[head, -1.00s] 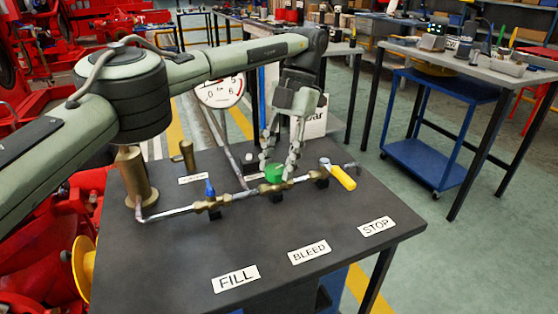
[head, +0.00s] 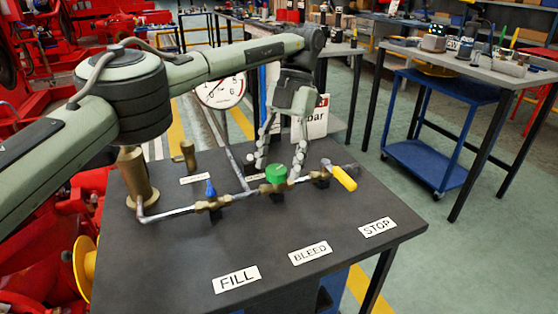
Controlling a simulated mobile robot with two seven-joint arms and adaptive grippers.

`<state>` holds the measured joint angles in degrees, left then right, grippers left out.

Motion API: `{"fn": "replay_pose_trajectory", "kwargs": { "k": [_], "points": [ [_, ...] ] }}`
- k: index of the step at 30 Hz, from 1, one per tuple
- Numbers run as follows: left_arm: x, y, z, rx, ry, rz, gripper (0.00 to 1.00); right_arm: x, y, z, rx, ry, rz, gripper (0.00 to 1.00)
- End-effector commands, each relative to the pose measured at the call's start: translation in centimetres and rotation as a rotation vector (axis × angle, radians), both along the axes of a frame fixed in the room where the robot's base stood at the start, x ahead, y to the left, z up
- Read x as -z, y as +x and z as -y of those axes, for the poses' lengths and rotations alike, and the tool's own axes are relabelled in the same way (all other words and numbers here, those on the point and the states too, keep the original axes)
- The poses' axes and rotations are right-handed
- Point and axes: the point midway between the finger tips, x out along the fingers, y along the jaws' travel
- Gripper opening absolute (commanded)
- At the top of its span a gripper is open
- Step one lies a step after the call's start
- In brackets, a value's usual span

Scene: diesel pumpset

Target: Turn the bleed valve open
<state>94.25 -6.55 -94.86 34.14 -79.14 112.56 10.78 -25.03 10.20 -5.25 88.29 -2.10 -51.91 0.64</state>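A pipe run with three valves lies on the dark bench top. The middle valve has a round green knob (head: 276,174), in line with the BLEED label (head: 310,253). To its left is a valve with a blue handle (head: 210,189), and to its right one with a yellow lever (head: 344,178). My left gripper (head: 277,168) points down at the green knob with its fingers spread, one on the left and one on the right of it. The knob shows whole between them; I cannot tell whether either finger touches it. My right gripper is not in view.
The FILL label (head: 237,278) and STOP label (head: 378,227) lie along the bench front. A round gauge (head: 221,92) stands behind the pipe. A brass cylinder (head: 137,178) stands at the left.

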Motion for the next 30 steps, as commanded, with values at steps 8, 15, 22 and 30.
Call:
{"fn": "replay_pose_trajectory", "kwargs": {
  "k": [8, 15, 22, 30],
  "points": [
    [-0.1, 0.0, 0.0, 0.000, 0.001, -0.001, 0.59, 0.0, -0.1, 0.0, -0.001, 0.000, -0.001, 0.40],
    [-3.1, 0.1, 0.0, -0.001, 0.000, 0.003, 0.59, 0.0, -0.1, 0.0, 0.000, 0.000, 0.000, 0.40],
    [-7.6, 0.1, 0.0, -0.001, 0.005, 0.007, 0.59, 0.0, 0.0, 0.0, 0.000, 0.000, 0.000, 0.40],
    [-9.5, 0.0, 0.0, 0.000, 0.004, 0.000, 0.59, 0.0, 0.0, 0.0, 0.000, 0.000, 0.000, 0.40]
  ]
}}
